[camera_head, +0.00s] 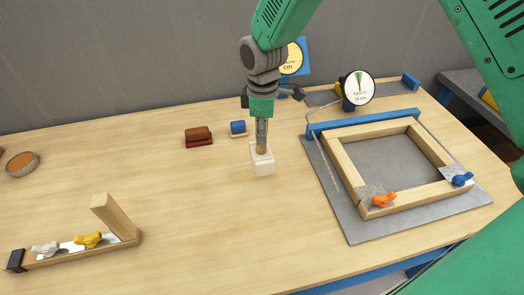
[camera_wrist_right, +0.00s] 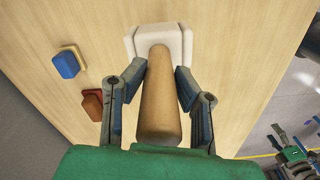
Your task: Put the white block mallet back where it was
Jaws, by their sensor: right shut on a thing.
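The white block mallet has a white block head (camera_head: 262,162) and a brown wooden handle. In the head view the handle points up from the head, which is at or just above the middle of the table; I cannot tell if it touches. In the right wrist view the handle (camera_wrist_right: 161,100) runs between the fingers, with the white head (camera_wrist_right: 160,42) beyond the fingertips. My right gripper (camera_head: 261,128) is shut on the handle from above. It also shows in the right wrist view (camera_wrist_right: 161,76). My left gripper is not in view.
A red-brown block (camera_head: 198,135) and a blue block (camera_head: 238,128) lie behind and left of the mallet. A wooden frame (camera_head: 352,180) with clamps lies on a grey board at right, near a dial gauge (camera_head: 358,88). An angled wooden piece (camera_head: 118,222) stands front left. The table's left middle is clear.

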